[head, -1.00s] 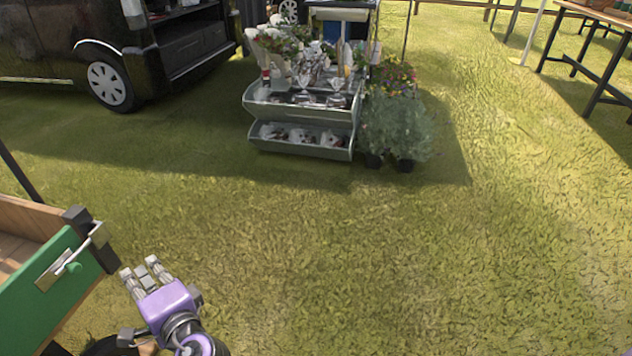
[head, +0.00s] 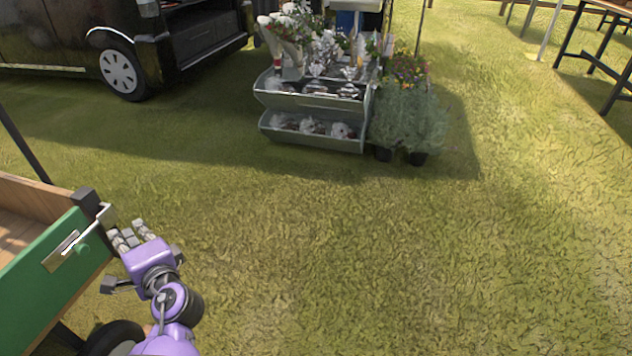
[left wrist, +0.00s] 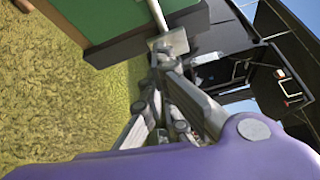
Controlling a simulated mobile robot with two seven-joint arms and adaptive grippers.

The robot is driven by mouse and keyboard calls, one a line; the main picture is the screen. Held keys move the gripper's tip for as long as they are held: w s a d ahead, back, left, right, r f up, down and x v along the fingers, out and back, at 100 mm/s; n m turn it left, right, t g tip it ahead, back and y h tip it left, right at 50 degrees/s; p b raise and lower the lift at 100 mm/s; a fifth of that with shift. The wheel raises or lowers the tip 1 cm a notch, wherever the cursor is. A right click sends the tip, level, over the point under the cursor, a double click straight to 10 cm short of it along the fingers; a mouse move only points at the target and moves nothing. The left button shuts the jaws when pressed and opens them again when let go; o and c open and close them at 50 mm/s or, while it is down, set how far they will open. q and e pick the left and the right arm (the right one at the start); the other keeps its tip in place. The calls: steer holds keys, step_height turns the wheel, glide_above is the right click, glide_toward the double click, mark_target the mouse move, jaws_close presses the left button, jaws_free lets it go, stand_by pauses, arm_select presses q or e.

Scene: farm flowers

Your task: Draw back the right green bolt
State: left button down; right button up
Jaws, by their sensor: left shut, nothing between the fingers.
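My purple left gripper (head: 128,236) is shut and empty just right of the post and the bolt's end. In the left wrist view, the closed fingers (left wrist: 160,62) point at a metal plate (left wrist: 173,42) and a pale rod on the green panel's edge. I cannot tell whether they touch it. My right gripper is out of view.
The cart has a wooden bed (head: 25,205) and a dark wheel (head: 112,338) beneath it. A flower stand (head: 315,140) with potted plants is ahead, and a black van (head: 130,45) is at the upper left. The grass (head: 400,270) in the middle and right is clear.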

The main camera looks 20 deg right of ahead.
arm_select(q)
steer(key=shift+s+a+r, duration=0.15)
steer(key=shift+s+a, duration=0.4)
steer(key=shift+a, duration=0.25)
steer(key=shift+s+a+r, duration=0.15)
steer(key=shift+s+a, duration=0.35)
steer(key=shift+a, duration=0.25)
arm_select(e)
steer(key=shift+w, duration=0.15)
arm_select(q)
steer(key=shift+s, duration=0.1)
steer(key=s+a+p, duration=0.1)
steer(key=s+a, duration=0.1)
steer(key=s, duration=0.1)
steer(key=shift+a+p, duration=0.25)
steer(key=shift+p, duration=0.15)
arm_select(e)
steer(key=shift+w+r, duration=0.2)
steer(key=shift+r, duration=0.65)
